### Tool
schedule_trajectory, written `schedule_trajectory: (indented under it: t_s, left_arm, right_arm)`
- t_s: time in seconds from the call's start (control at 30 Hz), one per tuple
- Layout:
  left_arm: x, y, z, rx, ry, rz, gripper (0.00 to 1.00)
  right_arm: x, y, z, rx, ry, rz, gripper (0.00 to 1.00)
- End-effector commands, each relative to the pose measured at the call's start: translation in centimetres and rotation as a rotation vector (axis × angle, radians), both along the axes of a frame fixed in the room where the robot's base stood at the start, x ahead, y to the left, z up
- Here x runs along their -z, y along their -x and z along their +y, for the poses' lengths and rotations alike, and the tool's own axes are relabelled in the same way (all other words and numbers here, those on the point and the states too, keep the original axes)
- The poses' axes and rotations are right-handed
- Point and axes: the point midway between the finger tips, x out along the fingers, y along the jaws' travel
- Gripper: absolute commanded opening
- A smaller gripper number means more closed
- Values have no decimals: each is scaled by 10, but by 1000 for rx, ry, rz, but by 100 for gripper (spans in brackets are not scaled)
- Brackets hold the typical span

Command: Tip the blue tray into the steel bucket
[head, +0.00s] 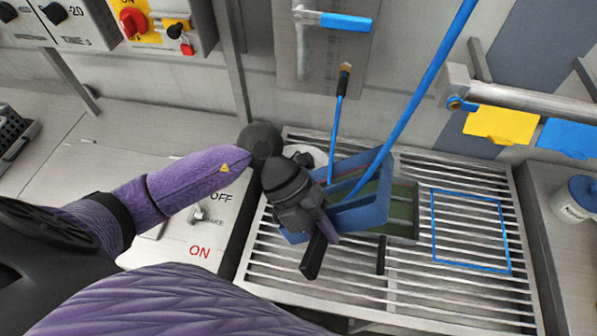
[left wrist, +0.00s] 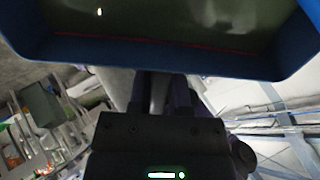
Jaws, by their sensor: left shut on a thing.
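The blue tray (head: 362,214) is in the middle of the head view, above the slatted steel rack. It looks tilted, and its inside shows dark green. My left gripper (head: 318,248) is at the tray's left side and is shut on it; the gripper hides part of the tray. In the left wrist view the tray's blue wall (left wrist: 160,58) spans the top, with murky green behind it. I cannot make out the steel bucket for certain; a pale round rim (head: 312,155) shows partly behind my left wrist. My right gripper is not in view.
The slatted rack (head: 470,290) has a blue outlined rectangle (head: 472,264) at its right, empty. A blue pole (head: 420,90) and a thin blue hose (head: 335,130) pass close to the tray. A steel pipe (head: 530,98) juts in at right.

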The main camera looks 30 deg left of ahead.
Motion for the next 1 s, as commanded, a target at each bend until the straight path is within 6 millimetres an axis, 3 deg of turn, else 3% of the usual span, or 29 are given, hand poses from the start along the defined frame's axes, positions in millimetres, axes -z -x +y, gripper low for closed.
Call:
schedule_trajectory:
  t_s: [1.0]
  left_arm:
    - [-17, -6, 18, 1, 131, 37, 0]
  right_arm:
    - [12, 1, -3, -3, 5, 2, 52]
